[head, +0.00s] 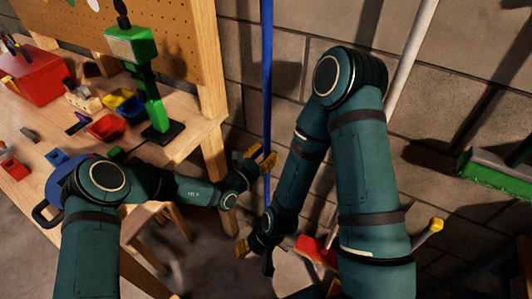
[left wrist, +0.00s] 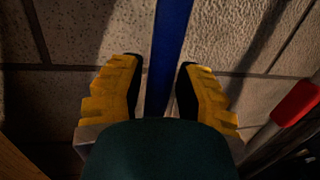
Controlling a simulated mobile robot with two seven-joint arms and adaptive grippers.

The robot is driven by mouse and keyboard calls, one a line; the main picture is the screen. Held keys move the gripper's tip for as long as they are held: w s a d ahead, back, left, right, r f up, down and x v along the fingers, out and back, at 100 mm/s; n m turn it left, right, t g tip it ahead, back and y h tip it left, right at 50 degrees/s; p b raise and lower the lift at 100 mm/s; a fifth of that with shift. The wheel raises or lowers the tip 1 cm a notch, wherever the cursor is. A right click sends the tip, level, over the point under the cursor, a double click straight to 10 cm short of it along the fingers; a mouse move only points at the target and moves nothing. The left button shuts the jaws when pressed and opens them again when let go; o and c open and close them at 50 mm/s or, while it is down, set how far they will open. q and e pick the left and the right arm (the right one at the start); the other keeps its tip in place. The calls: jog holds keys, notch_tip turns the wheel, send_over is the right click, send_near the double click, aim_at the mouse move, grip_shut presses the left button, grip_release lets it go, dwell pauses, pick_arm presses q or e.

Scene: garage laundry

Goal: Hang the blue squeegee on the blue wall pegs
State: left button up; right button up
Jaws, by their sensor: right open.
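The blue squeegee's pole (head: 266,75) stands nearly upright in front of the block wall. My left gripper (head: 261,158) is open at the pole. In the left wrist view the blue pole (left wrist: 168,50) runs between the open yellow fingers (left wrist: 158,92), with a gap at its left; I cannot tell whether the right finger touches it. My right gripper (head: 254,257) is lower, open, beside the pole's line. The squeegee's head and the blue wall pegs are not seen.
A wooden workbench (head: 190,140) with a pegboard (head: 160,30) stands at left, holding a red toolbox (head: 35,75), a green stand (head: 150,100) and small bins. A white pole (head: 410,55) leans behind my right arm. A green broom head (head: 495,172) is at right.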

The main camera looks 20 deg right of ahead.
pick_arm(q)
jog(key=shift+o, duration=0.2)
jog(key=shift+f, duration=0.1)
jog(key=r+v, duration=0.1)
jog(key=v, duration=1.1)
jog(key=shift+f, duration=0.4)
